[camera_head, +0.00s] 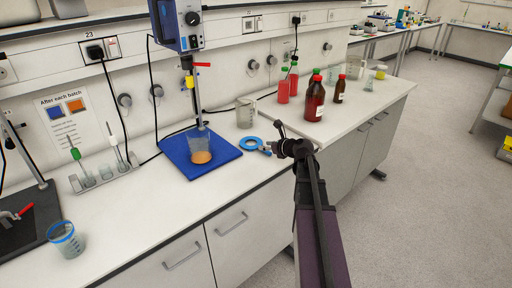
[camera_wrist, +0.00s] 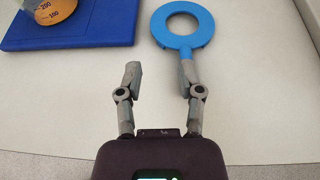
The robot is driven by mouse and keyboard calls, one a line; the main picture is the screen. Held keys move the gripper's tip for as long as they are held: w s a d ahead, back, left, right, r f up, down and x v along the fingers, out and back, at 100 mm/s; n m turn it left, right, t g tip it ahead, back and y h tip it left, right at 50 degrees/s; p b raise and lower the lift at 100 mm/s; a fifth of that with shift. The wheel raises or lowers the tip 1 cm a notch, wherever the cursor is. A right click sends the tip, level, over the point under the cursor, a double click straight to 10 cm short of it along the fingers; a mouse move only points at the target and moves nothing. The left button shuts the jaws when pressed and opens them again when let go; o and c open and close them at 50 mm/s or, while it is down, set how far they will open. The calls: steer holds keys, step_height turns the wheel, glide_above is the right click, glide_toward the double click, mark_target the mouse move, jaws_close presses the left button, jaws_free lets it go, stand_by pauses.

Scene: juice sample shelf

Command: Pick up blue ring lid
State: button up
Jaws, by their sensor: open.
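The blue ring lid (camera_head: 250,144) is a flat blue ring with a short handle, lying on the white counter to the right of the blue mat. In the wrist view the ring (camera_wrist: 161,25) is ahead of my gripper, with its handle pointing back toward me. My gripper (camera_wrist: 162,70) is open, with a wide empty gap between the fingers. The right fingertip is close to the end of the handle; I cannot tell whether they touch. The left finger is well to the left of the handle. In the head view my gripper (camera_head: 273,146) is just right of the ring.
A blue mat (camera_head: 228,153) holds a beaker of orange liquid (camera_head: 201,157) under a stirrer (camera_head: 178,22). A clear beaker (camera_head: 245,113) stands behind the ring. Brown bottles (camera_head: 315,102) and red bottles (camera_head: 283,90) stand further right. The counter's front edge (camera_wrist: 75,155) is near my gripper.

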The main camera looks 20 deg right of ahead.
steer(key=b, duration=0.3)
glide_toward(244, 145)
steer(key=x, duration=0.2)
steer(key=shift+w, duration=0.45)
steer(key=shift+w+a, duration=0.3)
steer(key=shift+w, duration=0.2)
steer(key=shift+f, duration=0.1)
steer(key=shift+f+b+x, duration=0.25)
steer(key=shift+b+x, duration=0.85)
steer(key=shift+x, duration=0.85)
steer(key=shift+w+a+f, duration=0.15)
steer(key=shift+w+a, duration=0.1)
steer(key=shift+w, duration=0.2)
jaws_close()
